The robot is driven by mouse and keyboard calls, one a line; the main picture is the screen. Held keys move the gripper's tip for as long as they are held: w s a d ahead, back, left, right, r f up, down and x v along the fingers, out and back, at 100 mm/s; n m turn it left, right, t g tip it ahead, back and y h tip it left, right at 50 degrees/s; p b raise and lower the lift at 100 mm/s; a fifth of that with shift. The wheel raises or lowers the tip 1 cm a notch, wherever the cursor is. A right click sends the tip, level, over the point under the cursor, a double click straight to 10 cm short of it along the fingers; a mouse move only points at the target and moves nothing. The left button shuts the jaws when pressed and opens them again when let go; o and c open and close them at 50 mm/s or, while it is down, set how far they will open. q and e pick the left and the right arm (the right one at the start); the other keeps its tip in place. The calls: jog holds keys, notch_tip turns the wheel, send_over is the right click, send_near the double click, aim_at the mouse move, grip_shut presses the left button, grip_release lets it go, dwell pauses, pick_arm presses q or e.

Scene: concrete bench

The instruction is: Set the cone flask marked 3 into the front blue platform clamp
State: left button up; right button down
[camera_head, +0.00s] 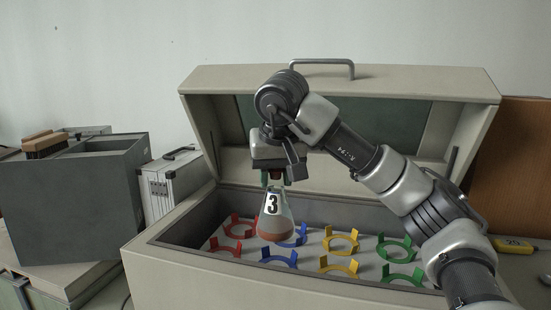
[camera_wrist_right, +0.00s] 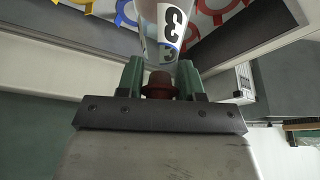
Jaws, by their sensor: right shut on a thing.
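The cone flask marked 3 (camera_head: 274,218) hangs upright from my right gripper (camera_head: 274,178), over the clamps in the open case. It has pinkish-red contents low down. In the right wrist view the gripper (camera_wrist_right: 162,80) is shut on the neck below the red stopper, and the label 3 (camera_wrist_right: 172,30) faces the camera. The front blue clamp (camera_head: 279,258) is empty, just right of and below the flask in the head view. The rear blue clamp (camera_head: 294,236) is partly hidden behind the flask. I cannot tell how high the flask's base is. My left gripper is not in view.
Red (camera_head: 231,228), yellow (camera_head: 341,240) and green (camera_head: 394,248) clamps stand in the same case, all empty where visible. The case's front wall (camera_head: 200,262) and raised lid (camera_head: 400,85) bound the space. A grey box (camera_head: 70,205) and silver case (camera_head: 170,183) stand left.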

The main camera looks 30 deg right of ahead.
aim_at(276, 205)
jog(key=f, duration=0.3)
jog(key=shift+s+a+f, duration=0.2)
jog(key=shift+s+f, duration=0.15)
jog(key=shift+f, duration=0.4)
jog(key=shift+w+d+f+b, duration=0.15)
jog(key=shift+w+f+b, duration=0.05)
jog(key=shift+f+b, duration=0.25)
jog(key=shift+s, duration=0.1)
jog(key=shift+f, duration=0.35)
